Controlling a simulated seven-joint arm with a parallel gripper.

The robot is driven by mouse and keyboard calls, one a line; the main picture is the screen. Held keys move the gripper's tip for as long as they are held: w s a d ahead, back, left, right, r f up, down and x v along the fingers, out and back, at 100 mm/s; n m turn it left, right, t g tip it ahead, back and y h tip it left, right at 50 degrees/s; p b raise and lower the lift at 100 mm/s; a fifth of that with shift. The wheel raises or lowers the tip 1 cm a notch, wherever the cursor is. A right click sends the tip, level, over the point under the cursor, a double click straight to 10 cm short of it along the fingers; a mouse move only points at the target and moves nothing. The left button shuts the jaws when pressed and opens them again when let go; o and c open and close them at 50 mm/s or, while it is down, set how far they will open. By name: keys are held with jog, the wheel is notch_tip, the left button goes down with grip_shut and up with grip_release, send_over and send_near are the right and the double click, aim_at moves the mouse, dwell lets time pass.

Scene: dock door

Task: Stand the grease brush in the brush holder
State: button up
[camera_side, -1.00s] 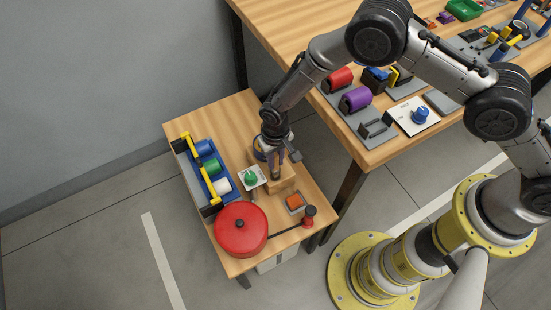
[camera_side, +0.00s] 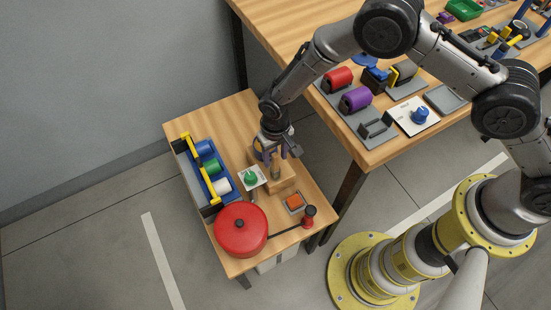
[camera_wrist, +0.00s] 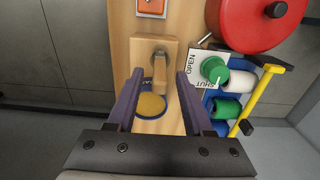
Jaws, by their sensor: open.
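The grease brush (camera_wrist: 159,72) shows as a tan wooden handle standing upright in the wooden block that looks like the brush holder (camera_wrist: 141,47). In the side view the brush (camera_side: 275,171) rises from the holder (camera_side: 285,182) on the small wooden table. The brush's lower end is hidden in the block. My gripper (camera_wrist: 157,76) is open, with one finger on either side of the handle and a visible gap to each. In the side view my gripper (camera_side: 275,155) is just above the holder.
A blue-rimmed pot with yellow contents (camera_wrist: 151,106) stands beside the holder. A valve plate with a green knob (camera_side: 250,178), a blue tray of spools (camera_side: 190,168), a red round lid (camera_side: 240,229) and an orange button (camera_side: 295,201) crowd the table.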

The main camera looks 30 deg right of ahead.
notch_tip(320, 180, up, 10)
jog(key=shift+f, duration=0.1)
jog(key=shift+r, duration=0.2)
jog(key=s+d+r+t, duration=0.1)
jog(key=s+d+r, duration=0.1)
jog(key=d+r, duration=0.75)
jog(key=s+d+r+t, duration=0.1)
jog(key=s+d+r, duration=0.35)
jog(key=r, duration=0.85)
jog(key=s+d+r+t, duration=0.1)
jog(key=s+d+r, duration=0.1)
jog(key=s+d, duration=0.4)
jog(key=s+d+r+t, duration=0.2)
jog(key=s+d, duration=0.5)
jog(key=s, duration=0.5)
jog(key=shift+d+r+t, duration=0.25)
jog(key=shift+r+t, duration=0.05)
jog(key=shift+r, duration=0.3)
